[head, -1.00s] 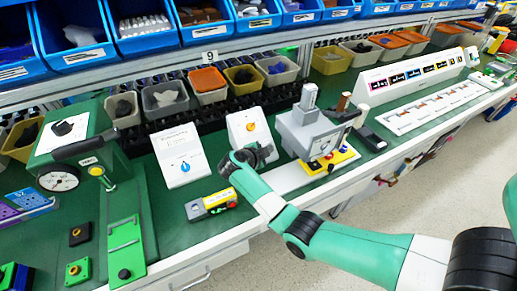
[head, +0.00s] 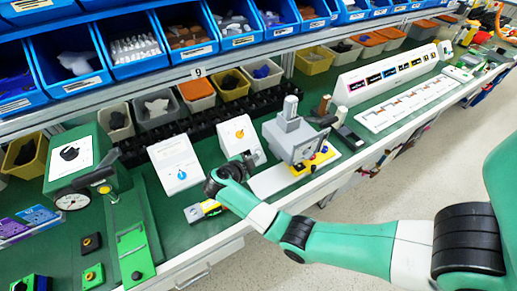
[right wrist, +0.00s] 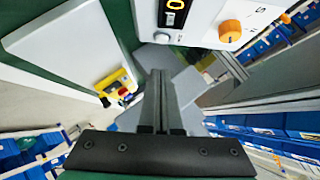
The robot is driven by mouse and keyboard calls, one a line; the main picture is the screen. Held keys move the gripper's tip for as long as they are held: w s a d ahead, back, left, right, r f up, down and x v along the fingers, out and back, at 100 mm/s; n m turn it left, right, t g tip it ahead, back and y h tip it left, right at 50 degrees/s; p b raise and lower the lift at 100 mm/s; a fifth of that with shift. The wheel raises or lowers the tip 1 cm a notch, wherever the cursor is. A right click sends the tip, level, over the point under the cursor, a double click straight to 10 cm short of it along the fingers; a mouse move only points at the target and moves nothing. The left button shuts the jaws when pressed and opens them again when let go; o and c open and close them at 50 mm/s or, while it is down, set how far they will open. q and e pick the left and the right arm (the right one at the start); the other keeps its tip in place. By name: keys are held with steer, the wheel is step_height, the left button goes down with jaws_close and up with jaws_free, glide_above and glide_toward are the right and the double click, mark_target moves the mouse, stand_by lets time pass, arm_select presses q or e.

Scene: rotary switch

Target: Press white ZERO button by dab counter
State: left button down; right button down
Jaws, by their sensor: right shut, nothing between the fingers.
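A white box, seemingly the dab counter (right wrist: 195,20), shows an orange digit display at the top of the right wrist view. A round white button (right wrist: 162,38) sits below the display, and an orange knob (right wrist: 230,32) is to its right. Its label is not legible. In the head view, a white panel with an orange knob (head: 239,133) stands behind my right gripper (head: 246,160). My right gripper (right wrist: 160,73) is shut and empty. In the wrist view its tips are just below the button, and I cannot tell the gap. My left gripper is not in view.
A grey machine (head: 290,130) with a yellow button base stands right of my gripper. Bins line the back.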

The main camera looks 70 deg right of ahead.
steer(key=p+v, duration=0.1)
steer(key=v, duration=0.4)
steer(key=shift+r, duration=0.1)
stand_by(0.7)
